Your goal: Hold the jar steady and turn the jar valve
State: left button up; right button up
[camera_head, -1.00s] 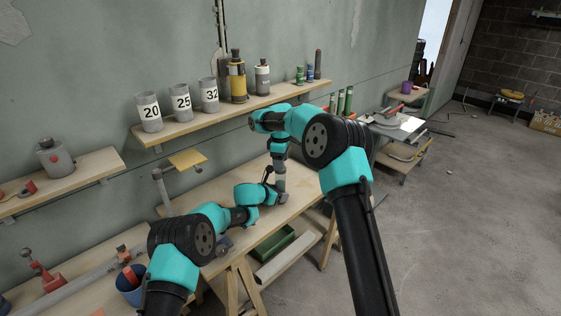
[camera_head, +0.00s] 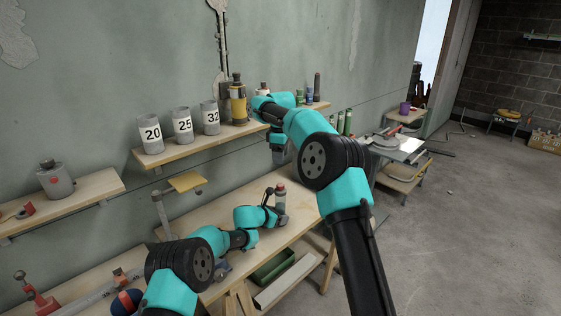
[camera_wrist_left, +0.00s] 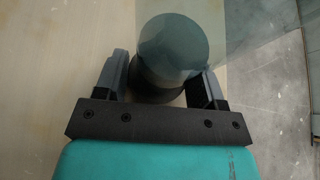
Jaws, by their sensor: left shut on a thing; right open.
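The jar (camera_head: 281,203) stands upright on the workbench (camera_head: 240,262), a small grey cylinder with a reddish valve (camera_head: 281,188) at its top. My left gripper (camera_head: 274,215) is low at the bench and shut on the jar from the left. In the left wrist view the jar (camera_wrist_left: 172,45) is a pale see-through shape with a dark round part, between the two fingers of my left gripper (camera_wrist_left: 160,82). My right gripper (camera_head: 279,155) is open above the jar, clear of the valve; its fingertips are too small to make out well.
A wall shelf (camera_head: 190,147) behind holds grey cups marked 20, 25 and 32 and a yellow canister (camera_head: 238,103). A green tray (camera_head: 272,268) lies below the bench's front edge.

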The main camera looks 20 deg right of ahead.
aim_at(280, 184)
dwell(0.4)
jog(key=n, duration=0.9)
jog(key=shift+f, duration=0.15)
notch_tip(280, 184, down, 12)
jog(key=shift+r, duration=0.1)
dwell(0.7)
jog(key=shift+c, duration=0.2)
jog(key=c, duration=0.9)
